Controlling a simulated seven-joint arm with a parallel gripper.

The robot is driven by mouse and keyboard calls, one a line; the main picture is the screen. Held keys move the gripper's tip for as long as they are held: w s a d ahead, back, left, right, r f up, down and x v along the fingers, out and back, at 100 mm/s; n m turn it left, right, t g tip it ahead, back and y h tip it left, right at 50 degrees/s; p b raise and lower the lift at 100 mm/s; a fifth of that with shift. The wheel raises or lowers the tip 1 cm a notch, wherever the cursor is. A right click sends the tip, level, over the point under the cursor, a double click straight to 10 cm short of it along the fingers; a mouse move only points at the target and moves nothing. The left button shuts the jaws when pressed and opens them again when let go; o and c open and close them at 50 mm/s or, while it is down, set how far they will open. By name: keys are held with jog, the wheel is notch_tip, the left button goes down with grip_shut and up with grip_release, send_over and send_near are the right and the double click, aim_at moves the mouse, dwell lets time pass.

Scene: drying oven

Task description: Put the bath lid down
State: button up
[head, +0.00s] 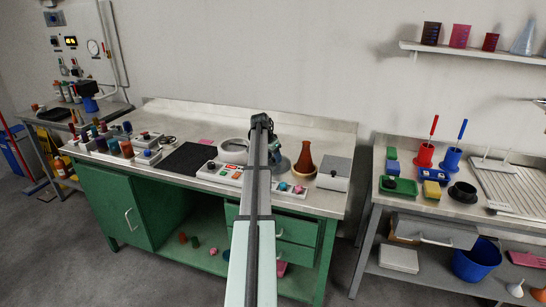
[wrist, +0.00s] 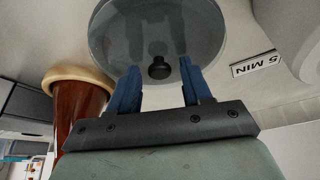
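The bath lid (wrist: 120,40) is a round, see-through grey disc with a black knob (wrist: 158,68), at the top of the wrist view. My gripper (wrist: 159,72) has its two blue fingers apart, one on each side of the knob, with a visible gap on both sides. Finger shapes also show in or through the glass. I cannot tell what the lid rests on.
A "5 MIN" label (wrist: 254,64) lies near the lid. A grey box (head: 334,174), a black mat (head: 187,158) and a white-and-red device (head: 218,175) are on the bench.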

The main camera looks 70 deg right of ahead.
jog(key=v, duration=1.2)
jog(key=shift+r, duration=0.1)
dwell(0.4)
jog(key=shift+w, duration=0.1)
